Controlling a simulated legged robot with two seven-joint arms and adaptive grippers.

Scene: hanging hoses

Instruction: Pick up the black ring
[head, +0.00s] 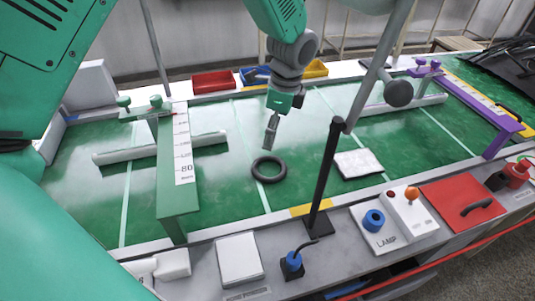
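The black ring (268,169) lies flat on the green work surface, near the middle of the head view, and its whole outline shows. A gripper (270,145), which I take to be my left one, points down just above and behind the ring in the picture. It looks apart from the ring. Its fingers show as one narrow grey shape, so I cannot tell whether they are open or shut. I see nothing held in it. My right gripper is not in view.
A black post (325,180) stands right of the ring. A green bridge-like stand (176,190) is to the left, a white pad (358,163) to the right. Red (214,82) and yellow (314,69) trays line the back. The lamp control box (388,222) sits in front.

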